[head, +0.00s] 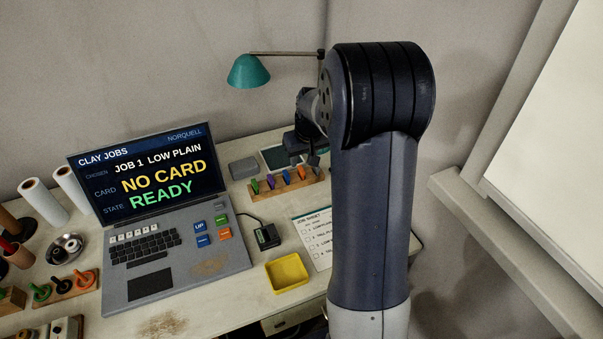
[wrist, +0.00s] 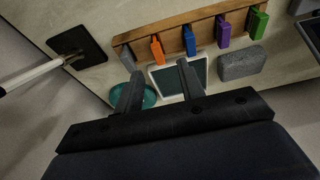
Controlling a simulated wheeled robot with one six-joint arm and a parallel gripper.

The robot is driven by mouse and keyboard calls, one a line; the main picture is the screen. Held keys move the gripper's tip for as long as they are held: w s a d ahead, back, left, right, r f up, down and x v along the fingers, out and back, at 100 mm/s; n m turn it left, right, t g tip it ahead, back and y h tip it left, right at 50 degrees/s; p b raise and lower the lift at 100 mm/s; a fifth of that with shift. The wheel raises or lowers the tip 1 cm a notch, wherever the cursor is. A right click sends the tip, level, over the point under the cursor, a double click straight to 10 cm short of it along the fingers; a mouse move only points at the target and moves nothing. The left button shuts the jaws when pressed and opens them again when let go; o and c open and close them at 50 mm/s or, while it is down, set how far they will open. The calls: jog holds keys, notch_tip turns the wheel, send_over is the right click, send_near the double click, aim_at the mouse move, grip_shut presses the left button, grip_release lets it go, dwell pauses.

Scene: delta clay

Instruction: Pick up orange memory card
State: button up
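The orange memory card (wrist: 157,50) stands in a slot of a wooden rack (wrist: 172,31). In the head view the orange card (head: 301,173) is near the right end of that rack. A grey card (wrist: 127,57) is on one side of it in the wrist view and a blue card (wrist: 190,42) on the other. My gripper (wrist: 158,70) is open and empty. Its fingertips are just short of the orange card in the wrist view, spaced to either side of it. In the head view my arm partly hides the gripper.
Purple (wrist: 223,30) and green (wrist: 259,23) cards fill other slots. A grey block (wrist: 240,65) and a dark-screened tablet (head: 281,157) lie near the rack. A teal lamp (head: 248,71) stands behind. A laptop (head: 150,190), card reader (head: 267,236) and yellow tray (head: 287,272) are on the desk.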

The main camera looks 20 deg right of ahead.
aim_at(301, 169)
jog(key=x, duration=0.5)
jog(key=shift+s, duration=0.1)
jog(key=shift+c, duration=0.5)
grip_shut()
